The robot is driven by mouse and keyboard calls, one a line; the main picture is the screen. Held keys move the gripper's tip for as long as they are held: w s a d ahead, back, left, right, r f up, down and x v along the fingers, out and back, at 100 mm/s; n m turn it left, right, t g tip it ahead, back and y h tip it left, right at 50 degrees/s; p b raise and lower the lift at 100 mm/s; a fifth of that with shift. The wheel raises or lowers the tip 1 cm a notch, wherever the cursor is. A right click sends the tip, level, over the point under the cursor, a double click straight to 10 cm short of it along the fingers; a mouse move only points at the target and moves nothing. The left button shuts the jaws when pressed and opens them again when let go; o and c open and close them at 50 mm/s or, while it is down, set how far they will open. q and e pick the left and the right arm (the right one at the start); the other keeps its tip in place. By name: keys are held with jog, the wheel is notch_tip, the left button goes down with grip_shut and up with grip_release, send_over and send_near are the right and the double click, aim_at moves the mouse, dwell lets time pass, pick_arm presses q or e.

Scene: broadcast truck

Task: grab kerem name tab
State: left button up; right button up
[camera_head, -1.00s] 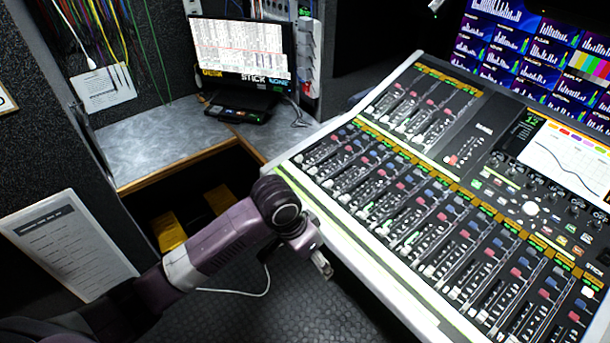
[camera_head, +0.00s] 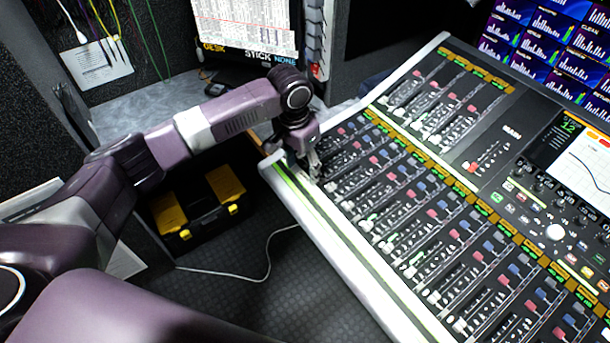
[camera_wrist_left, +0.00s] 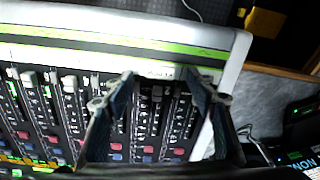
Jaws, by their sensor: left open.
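My left gripper (camera_head: 314,168) is over the near left corner of the mixing console (camera_head: 345,262), pointing down at its front strip and end faders. In the left wrist view, the gripper (camera_wrist_left: 160,78) is open, with its two dark fingers apart and nothing held. Between the fingertips is a small pale label (camera_wrist_left: 160,73) with dark marks, on the strip beside the green line. Its lettering is too small to read, so I cannot tell whether it is the kerem name tab. My right gripper is out of view.
Fader rows cover the console beside the gripper. A monitor (camera_head: 245,25) stands on the grey desk (camera_head: 150,105) behind the arm. A black and yellow toolbox (camera_head: 205,208) sits on the floor below, with a pale cable (camera_head: 262,262) nearby. Open floor lies left of the console.

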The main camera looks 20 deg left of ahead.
aim_at(305, 177)
pick_arm(q)
jog(key=f, duration=0.2)
jog(key=shift+w+d+f, duration=0.15)
jog(key=shift+w+f, duration=0.2)
jog(key=shift+f, duration=0.2)
jog(key=c, duration=0.9)
jog(key=shift+c, duration=0.2)
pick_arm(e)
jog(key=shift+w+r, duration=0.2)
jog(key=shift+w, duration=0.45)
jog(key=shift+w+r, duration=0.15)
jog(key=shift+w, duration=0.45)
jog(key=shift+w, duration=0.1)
